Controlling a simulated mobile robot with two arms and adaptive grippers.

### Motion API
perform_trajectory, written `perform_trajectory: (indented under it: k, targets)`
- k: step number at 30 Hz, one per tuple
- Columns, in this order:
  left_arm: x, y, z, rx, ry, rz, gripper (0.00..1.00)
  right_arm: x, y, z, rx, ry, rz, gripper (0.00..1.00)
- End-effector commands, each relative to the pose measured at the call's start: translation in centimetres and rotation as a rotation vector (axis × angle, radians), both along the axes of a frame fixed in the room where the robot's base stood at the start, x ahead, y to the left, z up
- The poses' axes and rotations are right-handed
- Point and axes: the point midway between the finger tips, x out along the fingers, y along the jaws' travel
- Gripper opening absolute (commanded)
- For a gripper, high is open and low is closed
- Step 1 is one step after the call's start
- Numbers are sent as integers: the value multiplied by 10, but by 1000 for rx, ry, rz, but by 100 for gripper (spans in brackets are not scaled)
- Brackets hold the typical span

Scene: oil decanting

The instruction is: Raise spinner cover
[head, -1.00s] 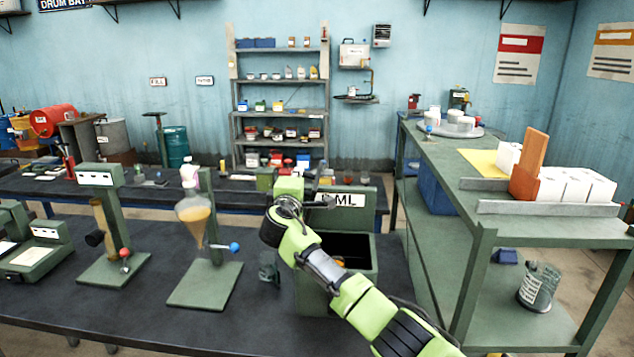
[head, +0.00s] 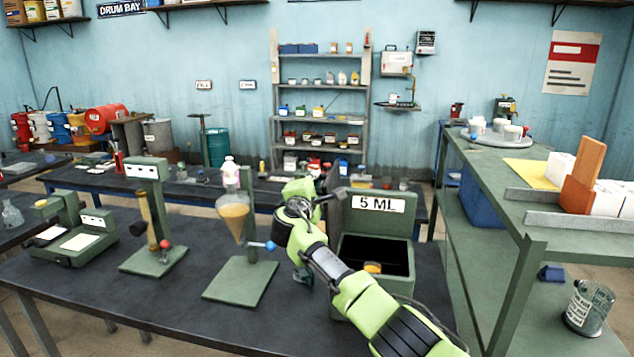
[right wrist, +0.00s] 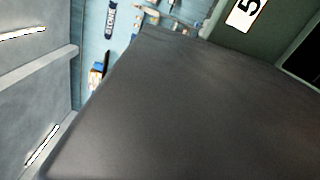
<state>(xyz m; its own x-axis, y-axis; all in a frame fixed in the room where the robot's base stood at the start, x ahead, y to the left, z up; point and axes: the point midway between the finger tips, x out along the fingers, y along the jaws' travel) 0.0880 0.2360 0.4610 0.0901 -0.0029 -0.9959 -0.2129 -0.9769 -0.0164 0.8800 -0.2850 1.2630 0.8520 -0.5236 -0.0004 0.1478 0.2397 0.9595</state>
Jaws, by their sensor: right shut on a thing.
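The spinner is a green box (head: 402,282) on the dark bench in the head view. My left gripper is not in view.
Left of the spinner stands a green stand (head: 240,280) with a funnel flask (head: 233,217) of amber liquid and a blue-knobbed valve. Another green stand (head: 153,260) is farther left. A green side table (head: 500,200) bounds the right. Bare bench lies in front.

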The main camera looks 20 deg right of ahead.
Motion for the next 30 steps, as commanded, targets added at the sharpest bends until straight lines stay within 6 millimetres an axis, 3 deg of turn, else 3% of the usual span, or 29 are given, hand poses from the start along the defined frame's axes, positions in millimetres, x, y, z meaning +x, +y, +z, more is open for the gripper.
perform_trajectory:
  k: [3,4,6,20,30]
  targets:
    - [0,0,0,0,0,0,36,0,0,8,-8,-11,2,0]
    - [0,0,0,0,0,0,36,1,0,8,-8,-11,2,17]
    - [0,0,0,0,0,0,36,0,0,8,-6,-10,1,27]
    - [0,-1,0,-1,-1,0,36,-5,3,2,-2,-5,0,27]
    - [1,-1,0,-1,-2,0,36,-44,28,2,0,-6,4,27]
